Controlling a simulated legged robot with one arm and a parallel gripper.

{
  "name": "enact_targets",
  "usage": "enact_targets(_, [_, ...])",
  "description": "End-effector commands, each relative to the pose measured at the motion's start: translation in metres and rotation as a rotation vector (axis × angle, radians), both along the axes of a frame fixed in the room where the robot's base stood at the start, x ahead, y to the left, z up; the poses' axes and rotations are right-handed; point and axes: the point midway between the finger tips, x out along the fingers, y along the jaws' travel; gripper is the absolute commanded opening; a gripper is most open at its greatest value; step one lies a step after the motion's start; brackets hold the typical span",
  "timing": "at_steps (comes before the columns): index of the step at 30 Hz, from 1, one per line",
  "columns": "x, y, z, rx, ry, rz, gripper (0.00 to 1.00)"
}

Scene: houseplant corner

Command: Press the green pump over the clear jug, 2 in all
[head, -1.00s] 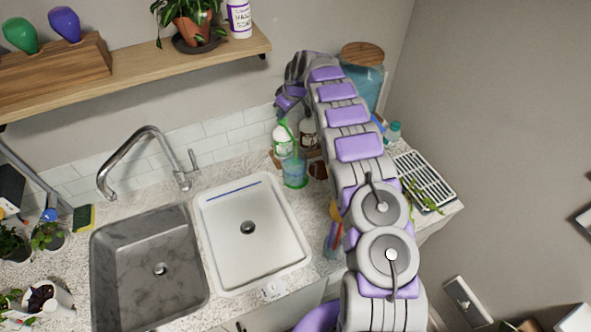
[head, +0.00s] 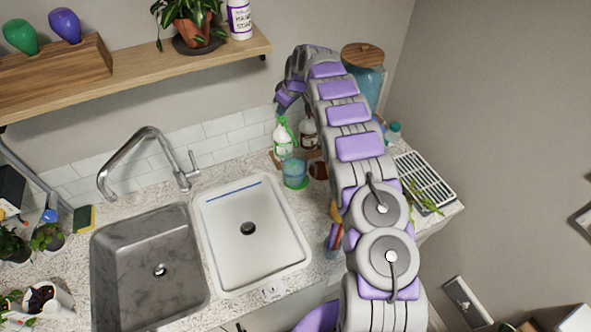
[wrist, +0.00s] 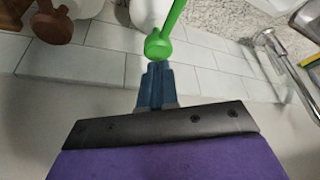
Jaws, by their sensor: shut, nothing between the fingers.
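The green pump (head: 283,121) tops a white bottle (head: 283,144) at the back of the counter, beside the wall tiles. The clear jug (head: 294,172), with a green base and a bluish tint, stands just in front of it. Whether it holds liquid is unclear. My gripper (head: 279,110) is above the pump, partly hidden by my arm. In the wrist view my gripper (wrist: 155,70) is shut and empty, its fingertips close to the rounded head of the green pump (wrist: 158,46). I cannot tell whether they touch.
A brown-topped bottle (head: 308,134) stands right of the pump bottle. A large blue jar with a wooden lid (head: 362,56) is behind my arm. The wooden shelf (head: 150,62) hangs at upper left. The faucet (head: 140,145) and sinks are left.

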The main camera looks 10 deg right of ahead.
Motion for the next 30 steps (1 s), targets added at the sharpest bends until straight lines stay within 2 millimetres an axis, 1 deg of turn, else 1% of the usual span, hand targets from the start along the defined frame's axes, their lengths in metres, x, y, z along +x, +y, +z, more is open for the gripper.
enact_targets(14, [0.0,0.0,-0.001,0.001,-0.001,0.0,0.0])
enact_targets(30, [0.0,0.0,-0.017,0.0,0.0,-0.001,0.0])
